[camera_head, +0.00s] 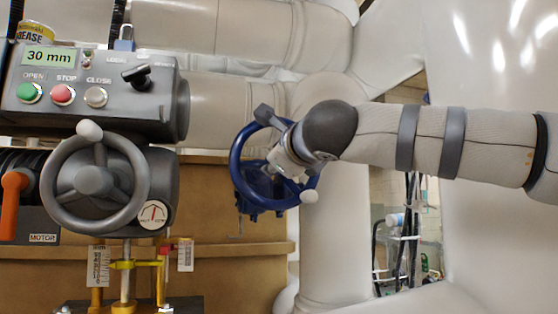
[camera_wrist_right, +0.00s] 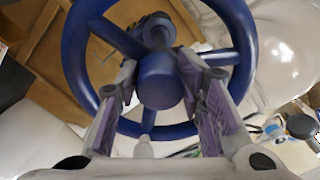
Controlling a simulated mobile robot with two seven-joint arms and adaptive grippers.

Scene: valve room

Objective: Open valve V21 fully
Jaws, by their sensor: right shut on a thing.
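The blue handwheel (camera_head: 238,168) stands right of the grey actuator unit (camera_head: 100,110) in the head view. My right gripper (camera_head: 277,162) reaches it from the right. In the right wrist view the blue rim (camera_wrist_right: 76,62) and hub (camera_wrist_right: 162,82) are close up. The fingers of my right gripper (camera_wrist_right: 160,72) are shut on the hub from both sides. The wheel's white knob (camera_head: 310,196) is at its lower right. The grey unit carries a grey handwheel (camera_head: 48,190) and a display (camera_head: 48,57) reading "30 mm". No legible tag says V21. My left gripper is out of view.
The unit has a green OPEN button (camera_head: 29,93), a red STOP button (camera_head: 63,95), a CLOSE button (camera_head: 96,97) and a black selector (camera_head: 137,75). An orange lever (camera_head: 13,200) is at far left. A round gauge (camera_head: 153,217) sits lower right. Large pale pipes (camera_head: 240,35) crowd above.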

